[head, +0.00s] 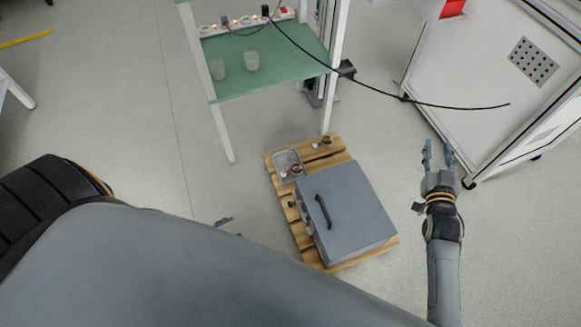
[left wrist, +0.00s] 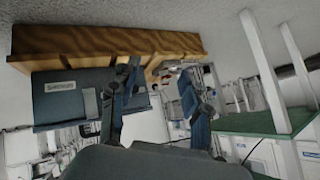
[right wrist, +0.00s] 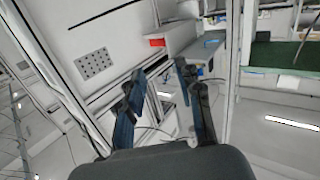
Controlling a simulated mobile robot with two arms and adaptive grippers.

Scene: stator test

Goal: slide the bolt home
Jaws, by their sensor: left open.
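In the left wrist view the box (left wrist: 50,105) appears upside down with a label (left wrist: 60,86), under the pallet (left wrist: 110,42). My left gripper (left wrist: 160,85) is open and empty, near the box's side; only its tip (head: 226,222) shows in the head view, left of the pallet and apart from it. My right gripper (head: 438,150) is open and empty, right of the box.
A metal tray (head: 287,160) and small dark-red items (head: 327,141) lie on the pallet's far end. Behind stands a green-topped table (head: 280,65) with two cups (head: 252,61) and a power strip (head: 245,22). A white cabinet (head: 490,80) stands at right.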

